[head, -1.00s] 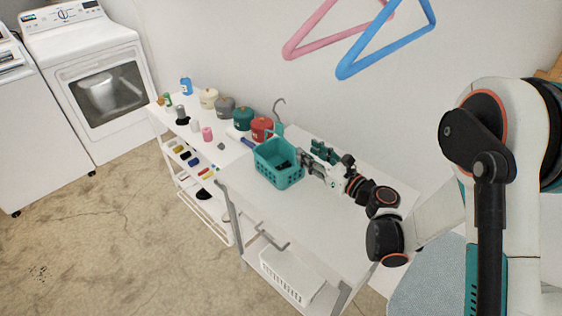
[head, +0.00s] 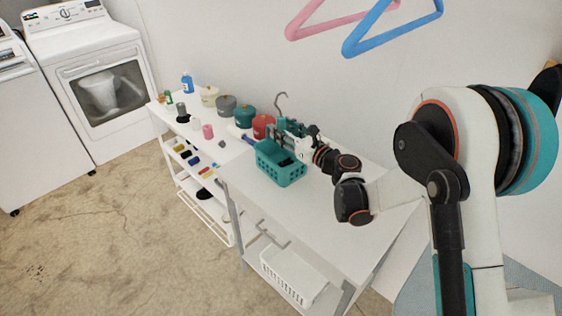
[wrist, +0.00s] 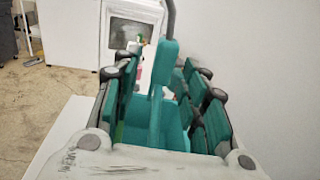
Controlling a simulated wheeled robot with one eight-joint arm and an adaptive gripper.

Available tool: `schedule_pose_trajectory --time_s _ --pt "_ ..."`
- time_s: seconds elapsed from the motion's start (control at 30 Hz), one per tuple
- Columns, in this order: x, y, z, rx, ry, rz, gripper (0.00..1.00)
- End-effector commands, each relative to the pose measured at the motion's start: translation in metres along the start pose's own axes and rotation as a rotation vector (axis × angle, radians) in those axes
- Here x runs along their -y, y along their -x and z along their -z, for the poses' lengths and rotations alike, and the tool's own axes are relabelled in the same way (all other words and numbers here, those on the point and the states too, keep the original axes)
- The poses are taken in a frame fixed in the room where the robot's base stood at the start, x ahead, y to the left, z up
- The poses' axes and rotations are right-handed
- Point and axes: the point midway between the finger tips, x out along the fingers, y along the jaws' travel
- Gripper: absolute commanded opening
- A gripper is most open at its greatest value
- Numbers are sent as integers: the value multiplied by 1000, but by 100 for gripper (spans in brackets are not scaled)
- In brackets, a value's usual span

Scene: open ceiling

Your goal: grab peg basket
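The peg basket (head: 281,172) is teal with slotted sides, a tall handle and a grey hook on top. It stands upright on the white table, with dark pegs inside. My gripper (head: 287,128) is at the basket's back side, by the handle. In the wrist view, the basket (wrist: 172,128) shows between the fingers of my gripper (wrist: 162,75). The upright teal handle rises between the open fingers, with gaps visible on both sides. The basket's lower part is hidden there.
A red canister (head: 263,126), a green canister (head: 245,116) and other jars stand left of the basket along the wall. The white table (head: 325,210) is clear in front and right. Pink and blue hangers (head: 385,30) hang above. A white basket (head: 292,277) sits on the lower shelf.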

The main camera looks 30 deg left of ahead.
Motion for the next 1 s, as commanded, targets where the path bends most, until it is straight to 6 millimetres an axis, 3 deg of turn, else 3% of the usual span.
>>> schedule_pose_trajectory --time_s 0.13,0.37,0.53,0.57,1.0 --pt "0 -11 0 0 0 0 40" --pt "0 -12 -1 0 0 0 40" --pt "0 -12 -1 0 0 0 1" --pt "0 -12 -1 0 0 0 0" --pt "0 -12 -4 0 0 0 0"
